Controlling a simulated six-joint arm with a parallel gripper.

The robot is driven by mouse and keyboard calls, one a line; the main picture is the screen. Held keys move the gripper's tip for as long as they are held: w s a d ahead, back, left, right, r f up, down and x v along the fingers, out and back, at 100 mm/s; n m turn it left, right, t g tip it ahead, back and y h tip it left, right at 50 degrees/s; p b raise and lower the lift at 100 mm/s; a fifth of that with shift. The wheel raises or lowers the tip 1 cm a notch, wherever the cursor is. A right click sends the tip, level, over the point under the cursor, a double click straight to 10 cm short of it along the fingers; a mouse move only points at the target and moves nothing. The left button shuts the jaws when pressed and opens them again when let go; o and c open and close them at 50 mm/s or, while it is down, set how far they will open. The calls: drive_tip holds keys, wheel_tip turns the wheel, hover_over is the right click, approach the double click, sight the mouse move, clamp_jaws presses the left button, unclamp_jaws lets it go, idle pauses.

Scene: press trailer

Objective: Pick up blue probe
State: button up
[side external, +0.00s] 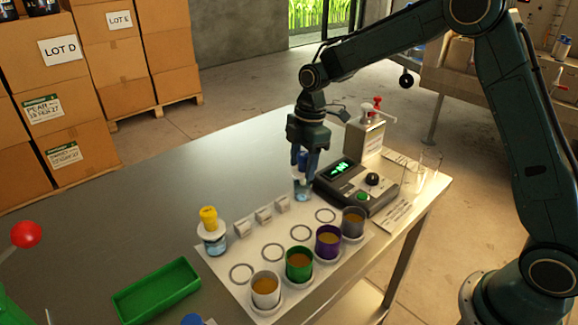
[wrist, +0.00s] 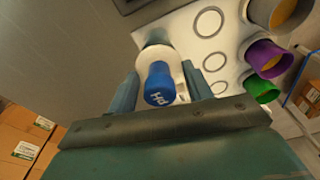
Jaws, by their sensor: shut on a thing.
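The blue probe (wrist: 159,84), marked "pH" on its cap, stands between the two fingers of my gripper (wrist: 162,74) in the wrist view. My gripper is shut on it. In the side view my gripper (side external: 303,165) points down over a small clear jar with a white collar (side external: 302,188) and bluish contents. The blue probe is mostly hidden there by the fingers. Its lower end appears to be still in or just over the jar; I cannot tell which. A yellow probe (side external: 209,216) stands in a similar jar (side external: 214,242) at the left end of the white mat (side external: 222,262).
White (side external: 265,291), green (side external: 299,265), purple (side external: 328,243) and grey (side external: 353,222) cups stand along the mat's front. Printed rings and small white blocks (side external: 264,214) lie behind. A meter (side external: 357,187) is close right of my gripper. A green tray (side external: 157,291) lies left.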

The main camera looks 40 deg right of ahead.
sight(298, 174)
wheel_tip(298, 174, up, 18)
idle(0.6)
drive_tip(key=shift+r, duration=0.1)
drive_tip(key=shift+a, duration=0.1)
idle(0.5)
drive_tip(key=s+a+f+n, duration=0.1)
drive_tip(key=s+a+f, duration=0.3)
drive_tip(key=a, duration=0.4)
drive_tip(key=s+a+f+n, duration=0.2)
drive_tip(key=s+a+f, duration=0.2)
drive_tip(key=s+a, duration=0.3)
drive_tip(key=s+a+f+n, duration=0.1)
drive_tip(key=s+a+f, duration=0.4)
drive_tip(key=a, duration=0.4)
drive_tip(key=shift+s+a+n, duration=0.25)
drive_tip(key=shift+a+n, duration=0.05)
drive_tip(key=shift+f, duration=0.15)
drive_tip(key=shift+f, duration=2.75)
